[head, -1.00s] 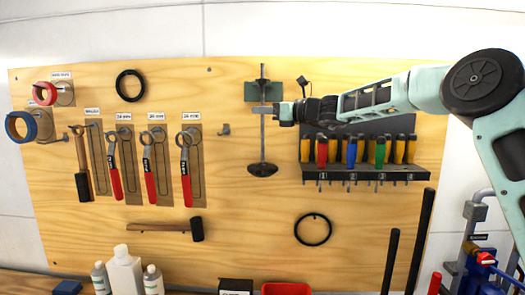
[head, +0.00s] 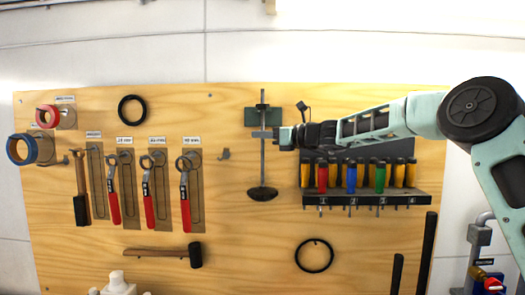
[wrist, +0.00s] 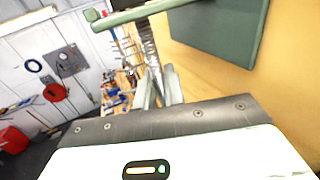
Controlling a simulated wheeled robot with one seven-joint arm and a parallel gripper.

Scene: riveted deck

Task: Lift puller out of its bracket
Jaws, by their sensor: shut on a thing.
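The puller (head: 262,165) is a thin upright grey rod with a wide dark disc at its bottom end. It hangs in front of the wooden board at a green bracket (head: 251,117), with its top rising above the bracket. My gripper (head: 273,134) reaches in from the right and is shut on the puller's rod just below the bracket. In the wrist view the fingers (wrist: 158,88) show close to the green bracket plate (wrist: 222,28). The exact contact between rod and bracket is too small to tell.
A black rack (head: 365,198) of several coloured-handled screwdrivers sits close, right of the puller and below my arm. Several red-handled wrenches (head: 185,205) hang to the left. A mallet (head: 165,253) and a black ring (head: 314,256) are lower. Bare board lies below the disc.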

